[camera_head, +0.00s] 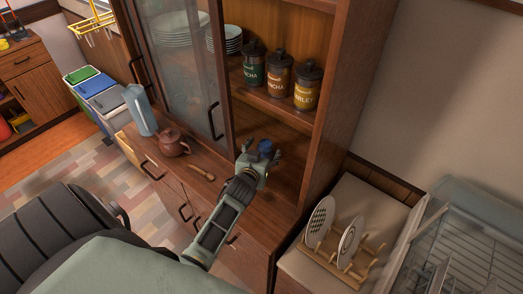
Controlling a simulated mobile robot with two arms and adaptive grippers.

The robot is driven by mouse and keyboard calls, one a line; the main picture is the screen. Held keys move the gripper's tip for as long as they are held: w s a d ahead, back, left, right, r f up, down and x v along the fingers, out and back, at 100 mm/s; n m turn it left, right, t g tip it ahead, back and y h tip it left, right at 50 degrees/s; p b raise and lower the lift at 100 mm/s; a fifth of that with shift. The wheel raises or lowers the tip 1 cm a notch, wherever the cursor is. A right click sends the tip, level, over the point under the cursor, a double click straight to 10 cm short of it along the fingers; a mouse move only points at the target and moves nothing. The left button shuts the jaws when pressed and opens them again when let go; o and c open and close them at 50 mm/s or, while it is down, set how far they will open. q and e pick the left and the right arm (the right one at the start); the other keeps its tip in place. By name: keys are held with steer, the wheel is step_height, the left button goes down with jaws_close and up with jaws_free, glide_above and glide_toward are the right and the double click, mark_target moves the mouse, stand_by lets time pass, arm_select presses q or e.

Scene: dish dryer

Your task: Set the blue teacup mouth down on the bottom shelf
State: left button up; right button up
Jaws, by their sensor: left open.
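The blue teacup (266,146) is small in the view and sits at the bottom shelf (288,178) of the wooden cabinet. My left gripper (263,149) reaches in at this shelf, its fingers spread to either side of the cup. I see gaps between the fingers and the cup, but contact low down is hidden by the gripper body. The gripper hides the cup's lower part, and I cannot tell which way its mouth faces. My right gripper is not in view.
Three labelled jars (278,78) stand on the shelf above, with plates (231,42) to their left. A brown teapot (173,141) and a light blue pitcher (140,110) stand left on the counter. A plate rack (338,262) stands at lower right. The cabinet's right side wall (337,110) bounds the shelf.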

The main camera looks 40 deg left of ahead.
arm_select(q)
steer(key=v, duration=1.2)
steer(key=shift+r, duration=0.1)
